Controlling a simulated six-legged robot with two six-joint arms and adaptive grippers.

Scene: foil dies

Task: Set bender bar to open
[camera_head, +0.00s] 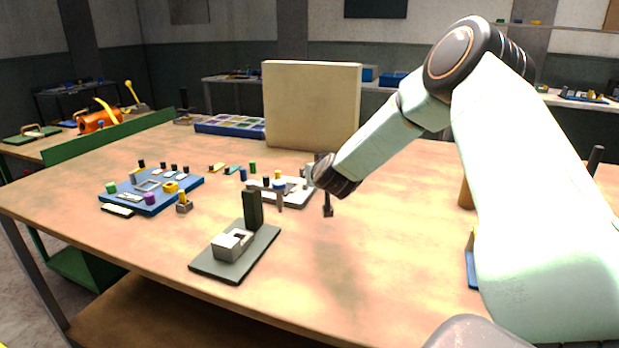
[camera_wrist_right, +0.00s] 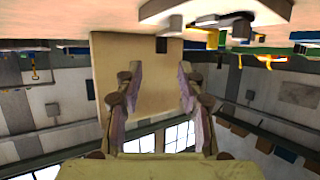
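A dark grey plate (camera_head: 215,264) lies near the table's front edge in the head view. It carries a dark upright post (camera_head: 252,208) and a light grey block (camera_head: 232,243) with a notch. The post looks like the bender bar, standing vertical, but I cannot be sure. My right gripper (camera_head: 327,208) hangs above the table, right of and beyond the post, apart from it. In the right wrist view my right gripper (camera_wrist_right: 158,88) has its fingers spread wide with nothing between them. My left gripper is out of view.
A blue board (camera_head: 185,192) with several small parts lies to the left. A white board (camera_head: 300,196) with pegs lies behind the plate. A beige panel (camera_head: 311,105) stands at the back, beside a blue compartment tray (camera_head: 228,125).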

